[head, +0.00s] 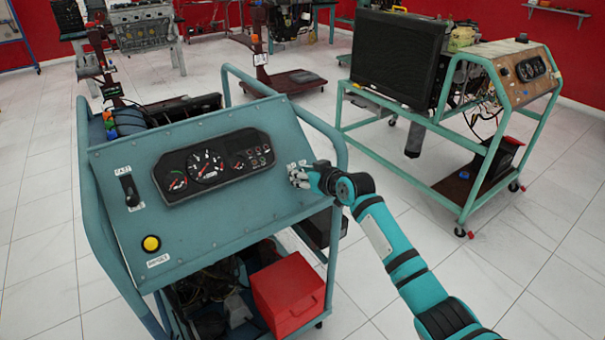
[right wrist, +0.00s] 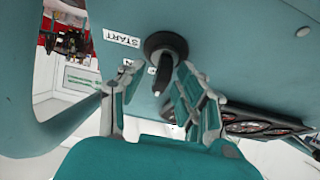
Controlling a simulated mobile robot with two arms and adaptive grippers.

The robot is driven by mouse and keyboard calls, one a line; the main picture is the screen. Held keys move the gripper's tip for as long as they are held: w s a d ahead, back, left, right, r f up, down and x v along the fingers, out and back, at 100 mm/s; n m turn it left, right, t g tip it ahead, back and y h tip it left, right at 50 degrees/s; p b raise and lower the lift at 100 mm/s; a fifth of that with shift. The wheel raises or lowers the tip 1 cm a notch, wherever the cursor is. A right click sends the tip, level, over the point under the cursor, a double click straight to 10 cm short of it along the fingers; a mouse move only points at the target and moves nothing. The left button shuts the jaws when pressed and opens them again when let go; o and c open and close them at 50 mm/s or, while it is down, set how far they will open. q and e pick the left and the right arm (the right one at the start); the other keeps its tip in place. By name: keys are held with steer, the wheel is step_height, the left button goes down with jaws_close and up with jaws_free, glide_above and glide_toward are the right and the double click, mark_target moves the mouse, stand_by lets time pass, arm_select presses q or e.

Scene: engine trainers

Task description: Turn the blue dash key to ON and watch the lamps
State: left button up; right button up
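The blue-teal dash panel (head: 235,215) slopes on a wheeled frame. Its key switch is mostly hidden behind my right gripper (head: 303,177) in the head view. In the right wrist view the switch has a round black collar (right wrist: 166,46) with a dark key (right wrist: 162,76) sticking out. My right gripper (right wrist: 150,105) is open, its teal fingers on either side of the key with a gap on the left. A START label (right wrist: 121,39) sits beside the collar; another label is partly hidden. The gauge cluster (head: 213,166) holds the dials and small lamps; none is clearly lit. My left gripper is not in view.
A black lever (head: 130,190) and a yellow button (head: 151,243) are on the panel's left. A red box (head: 288,294) sits on the lower shelf. A second trainer with a black radiator (head: 398,58) stands to the right. Tiled floor lies between them.

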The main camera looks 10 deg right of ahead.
jaws_close()
steer(key=shift+r, duration=0.1)
steer(key=shift+r+p, duration=0.1)
steer(key=shift+p, duration=0.45)
steer(key=m+h+p, duration=0.1)
steer(key=m+p, duration=0.2)
steer(key=p, duration=0.1)
steer(key=m+h+p, duration=0.2)
steer(key=m+p, duration=0.1)
steer(key=p, duration=0.1)
steer(key=shift+r, duration=0.1)
steer(key=m+p, duration=0.1)
steer(key=m+h, duration=0.1)
steer(key=shift+d+f+m+p, duration=0.2)
steer(key=shift+m+p, duration=0.1)
steer(key=shift+p, duration=0.1)
steer(key=shift+f+m+h+p, duration=0.2)
steer(key=shift+m+h+p, duration=0.15)
steer(key=shift+m, duration=0.45)
steer(key=shift+d+f, duration=0.1)
